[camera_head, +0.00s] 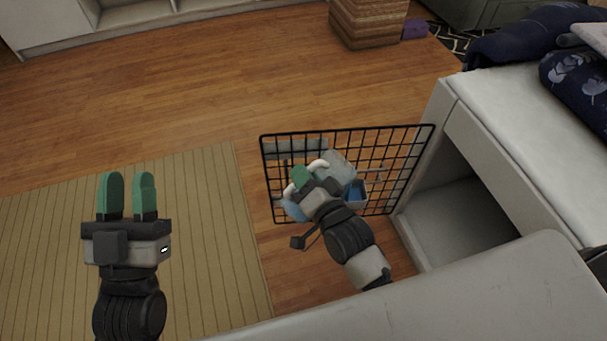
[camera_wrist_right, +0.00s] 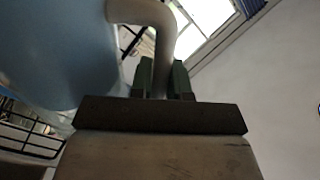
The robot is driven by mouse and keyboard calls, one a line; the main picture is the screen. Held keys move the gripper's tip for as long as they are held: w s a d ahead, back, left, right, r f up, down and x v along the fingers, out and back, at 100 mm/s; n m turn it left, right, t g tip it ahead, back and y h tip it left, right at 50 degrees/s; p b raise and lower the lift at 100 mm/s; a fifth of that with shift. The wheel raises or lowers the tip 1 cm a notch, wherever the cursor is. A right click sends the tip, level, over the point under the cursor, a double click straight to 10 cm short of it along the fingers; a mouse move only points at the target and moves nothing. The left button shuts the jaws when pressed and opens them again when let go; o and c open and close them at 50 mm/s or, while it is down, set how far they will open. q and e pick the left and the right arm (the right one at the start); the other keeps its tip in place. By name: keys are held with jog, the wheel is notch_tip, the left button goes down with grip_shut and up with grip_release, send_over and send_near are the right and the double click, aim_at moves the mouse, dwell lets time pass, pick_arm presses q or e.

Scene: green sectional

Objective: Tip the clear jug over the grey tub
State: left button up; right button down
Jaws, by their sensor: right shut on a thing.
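The clear jug (camera_head: 341,166) is a see-through, pale blue vessel with a whitish handle, partly hidden by my right gripper in the head view. My right gripper (camera_head: 300,176) is shut on its handle, in front of the black wire basket. In the right wrist view the green fingertips (camera_wrist_right: 164,78) close on the pale handle, with the bluish jug wall (camera_wrist_right: 60,50) at the upper left. How far the jug is tilted is hard to tell. A small grey box with blue inside (camera_head: 356,194), possibly the grey tub, is just right of my right gripper. My left gripper (camera_head: 127,194) is open and empty over the rug.
The black wire basket (camera_head: 348,130) stands beside a pale open cabinet (camera_head: 455,215). A white surface (camera_head: 450,300) fills the near right. A striped rug (camera_head: 205,215) lies at left. A woven box (camera_head: 368,22) is at the back. The wooden floor (camera_head: 190,90) between is clear.

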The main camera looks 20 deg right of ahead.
pick_arm(q)
jog(key=shift+s+r+t+h, duration=0.4)
jog(key=shift+s+r+t, duration=0.05)
jog(key=shift+r+t, duration=0.15)
pick_arm(e)
jog(key=shift+d, duration=0.1)
dwell(0.3)
